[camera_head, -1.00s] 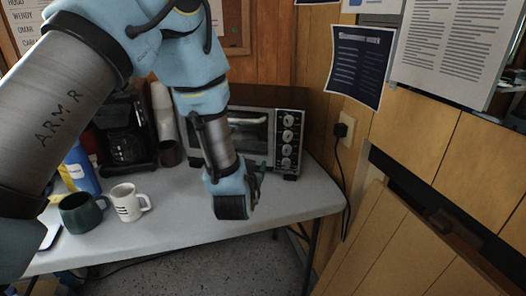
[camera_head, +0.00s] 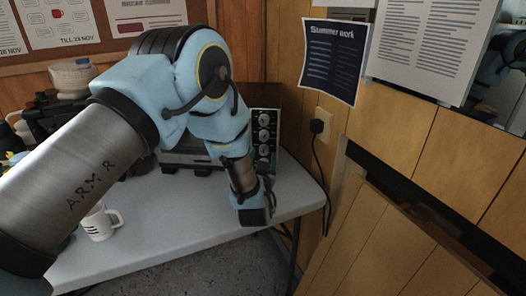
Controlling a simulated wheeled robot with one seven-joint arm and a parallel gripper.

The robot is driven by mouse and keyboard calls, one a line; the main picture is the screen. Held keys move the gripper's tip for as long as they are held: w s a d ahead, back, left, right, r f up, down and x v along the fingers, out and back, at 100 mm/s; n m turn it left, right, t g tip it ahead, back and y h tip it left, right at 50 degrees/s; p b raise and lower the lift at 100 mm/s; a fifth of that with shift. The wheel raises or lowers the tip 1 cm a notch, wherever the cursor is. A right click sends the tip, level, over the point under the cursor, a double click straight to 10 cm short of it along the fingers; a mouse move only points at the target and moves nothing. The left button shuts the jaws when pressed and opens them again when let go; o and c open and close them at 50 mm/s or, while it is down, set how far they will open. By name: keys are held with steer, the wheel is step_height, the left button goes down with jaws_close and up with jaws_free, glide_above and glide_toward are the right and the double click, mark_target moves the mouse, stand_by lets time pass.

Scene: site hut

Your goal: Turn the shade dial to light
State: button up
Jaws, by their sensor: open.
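The toaster oven (camera_head: 183,158) stands at the back of the table, its door mostly hidden behind my arm. Its dark control panel (camera_head: 276,116) carries a column of round silver dials at its right end. The upper dials show, including a top dial (camera_head: 264,120) and one below it (camera_head: 264,135); the lower part is partly covered by my arm. I cannot read the labels, so I cannot tell which is the shade dial or where it points. My gripper (camera_head: 270,192) is open and seems empty, low in front of the panel, apart from the visible dials.
A white mug (camera_head: 99,222) stands on the grey table (camera_head: 180,232) at the left. A black plug (camera_head: 316,126) sits in the wall outlet right of the oven, its cord hanging down. Wood-panelled wall closes in on the right. The table's front centre is clear.

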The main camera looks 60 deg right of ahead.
steer(key=shift+w+d, duration=0.3)
steer(key=shift+d, duration=0.3)
jaws_close()
